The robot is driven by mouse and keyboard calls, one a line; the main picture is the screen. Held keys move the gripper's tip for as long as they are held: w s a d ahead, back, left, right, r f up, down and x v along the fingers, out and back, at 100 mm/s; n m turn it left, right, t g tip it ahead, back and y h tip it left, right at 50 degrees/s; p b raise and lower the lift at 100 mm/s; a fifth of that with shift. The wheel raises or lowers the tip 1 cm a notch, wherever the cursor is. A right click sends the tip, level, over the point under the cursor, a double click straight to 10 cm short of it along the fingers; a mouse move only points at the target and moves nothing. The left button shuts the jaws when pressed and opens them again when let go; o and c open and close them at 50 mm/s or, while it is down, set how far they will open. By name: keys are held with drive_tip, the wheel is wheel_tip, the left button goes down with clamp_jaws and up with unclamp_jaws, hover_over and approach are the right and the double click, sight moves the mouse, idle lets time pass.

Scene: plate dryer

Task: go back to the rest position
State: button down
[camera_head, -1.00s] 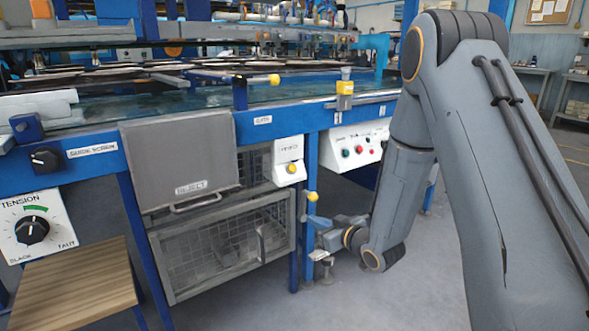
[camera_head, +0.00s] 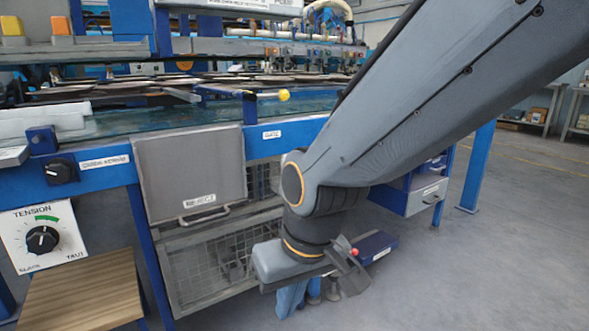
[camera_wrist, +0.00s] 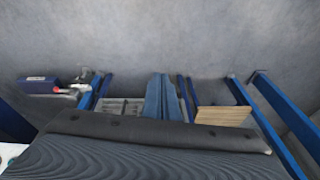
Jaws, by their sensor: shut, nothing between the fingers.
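In the head view my arm comes in from the upper right and bends at an elbow joint in front of the machine. Its wrist end is low, in front of the right end of the wire-mesh cage (camera_head: 205,268).
The blue-framed plate dryer has a grey reject cover (camera_head: 190,172), a tension dial (camera_head: 42,240) and a yellow-knobbed lever (camera_head: 284,95). A wooden board (camera_head: 82,292) is at lower left. The floor (camera_head: 480,260) on the right is clear.

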drive_tip(key=s+r+g, duration=0.2)
drive_tip(key=s, duration=0.8)
drive_tip(key=d+r+m+h+p, duration=0.1)
drive_tip(key=d+r+m+p, duration=0.1)
drive_tip(key=d+r+p, duration=0.8)
drive_tip(key=d+r+m+h+p, duration=0.1)
drive_tip(key=d+r+m+p, duration=0.2)
drive_tip(key=d+r+p, duration=0.7)
wheel_tip(320, 180, up, 6)
drive_tip(key=p, duration=1.5)
drive_tip(key=shift+d, duration=0.25)
drive_tip(key=shift+w+f, duration=0.1)
